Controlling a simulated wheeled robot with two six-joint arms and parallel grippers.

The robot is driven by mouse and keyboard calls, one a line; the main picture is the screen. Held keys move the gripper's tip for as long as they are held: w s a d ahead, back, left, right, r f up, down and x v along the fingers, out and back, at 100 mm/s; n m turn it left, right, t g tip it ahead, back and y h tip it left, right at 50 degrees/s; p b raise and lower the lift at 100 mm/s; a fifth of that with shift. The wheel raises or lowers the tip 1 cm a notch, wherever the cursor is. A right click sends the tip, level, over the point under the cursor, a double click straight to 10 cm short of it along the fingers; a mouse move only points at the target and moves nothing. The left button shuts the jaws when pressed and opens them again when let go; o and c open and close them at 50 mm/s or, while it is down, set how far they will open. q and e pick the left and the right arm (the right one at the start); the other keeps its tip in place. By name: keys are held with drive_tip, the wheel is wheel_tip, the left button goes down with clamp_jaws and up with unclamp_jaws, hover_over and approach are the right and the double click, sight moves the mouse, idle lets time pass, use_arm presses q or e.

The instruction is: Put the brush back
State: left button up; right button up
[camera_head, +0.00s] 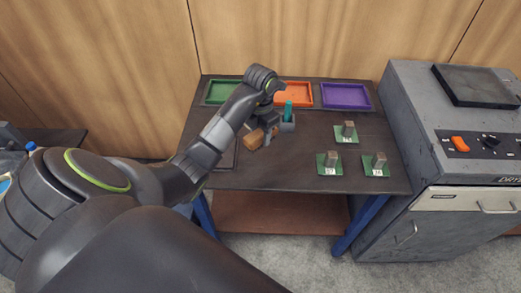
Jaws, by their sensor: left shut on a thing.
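My left gripper (267,136) is low over the left part of the dark table, in front of the green and orange trays. It is shut on a tan-brown piece that looks like the brush (253,139), which shows on both sides of the fingers. The gripper hides the middle of it, and I cannot tell whether it touches the table. A small grey holder (288,125) stands just right of the gripper, with a teal upright thing (288,108) in it. My right gripper is not in view.
Green (222,92), orange (296,95) and purple (346,97) trays line the back of the table (290,165). Green boards with grey blocks (347,132) (329,163) (375,164) sit at the right. A grey machine (435,130) stands beside the table. The front middle is clear.

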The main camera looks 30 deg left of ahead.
sight(260, 144)
use_arm(q)
wheel_tip(260, 144, down, 5)
drive_tip(key=b, duration=0.4)
wheel_tip(260, 144, down, 4)
drive_tip(key=shift+r+p, duration=0.25)
drive_tip(key=shift+p, duration=0.55)
drive_tip(key=shift+f, duration=0.45)
drive_tip(key=shift+f, duration=0.15)
drive_tip(key=o, duration=1)
drive_tip(key=shift+c, duration=0.2)
